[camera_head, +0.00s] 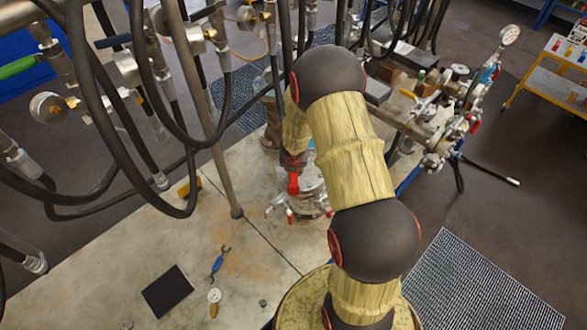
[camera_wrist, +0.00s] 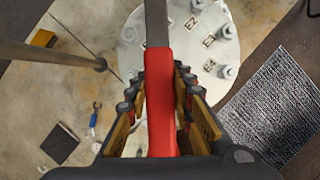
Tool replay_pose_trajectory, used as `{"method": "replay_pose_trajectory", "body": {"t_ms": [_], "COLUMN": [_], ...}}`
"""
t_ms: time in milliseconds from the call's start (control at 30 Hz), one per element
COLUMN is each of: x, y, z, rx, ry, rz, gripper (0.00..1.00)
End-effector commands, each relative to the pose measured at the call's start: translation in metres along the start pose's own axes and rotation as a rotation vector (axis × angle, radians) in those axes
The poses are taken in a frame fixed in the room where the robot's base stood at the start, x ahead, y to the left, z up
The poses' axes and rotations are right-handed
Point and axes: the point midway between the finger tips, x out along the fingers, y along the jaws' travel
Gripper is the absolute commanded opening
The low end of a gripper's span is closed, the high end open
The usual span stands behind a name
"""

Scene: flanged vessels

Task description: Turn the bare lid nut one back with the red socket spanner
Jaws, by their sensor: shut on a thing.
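My gripper (camera_wrist: 158,98) is shut on the red socket spanner (camera_wrist: 160,70), with its fingers on both sides of the red handle. The spanner's grey shank (camera_wrist: 157,20) runs up out of the top of the wrist view, so its socket end is hidden. Beyond it lies a pale round lid (camera_wrist: 195,50) with several grey nuts (camera_wrist: 228,72) around its rim and small black-marked labels. I cannot tell which nut is the bare one, or whether the socket touches any nut. In the head view a red part (camera_head: 293,183) shows beside my arm above the vessel (camera_head: 312,180); my arm hides much of it.
Hanging black hoses (camera_head: 115,130) and a grey post (camera_head: 215,150) stand left of the arm. A blue wrench (camera_head: 218,264) and a black pad (camera_head: 167,291) lie on the bench. Valves and pipework (camera_head: 440,130) crowd the right. A grey mat (camera_head: 480,285) lies on the floor.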

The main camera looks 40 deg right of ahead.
Motion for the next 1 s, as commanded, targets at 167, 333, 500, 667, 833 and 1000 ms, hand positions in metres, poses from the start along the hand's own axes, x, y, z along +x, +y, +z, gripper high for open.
{"method": "replay_pose_trajectory", "body": {"t_ms": [167,333,500,667,833,1000], "x": [0.0,0.0,0.002,0.007,0.012,0.016], "y": [0.0,0.0,0.0,0.0,0.0,0.0], "z": [-0.004,-0.003,-0.004,-0.006,-0.008,-0.009], "rx": [-0.001,-0.001,-0.001,-0.001,-0.001,-0.001], "ry": [0.001,0.001,0.001,0.001,0.001,0.001], "rz": [0.0,0.0,0.0,0.0,0.0,0.0], "gripper": [0.0,0.0,0.0,0.0,0.0,0.0]}}
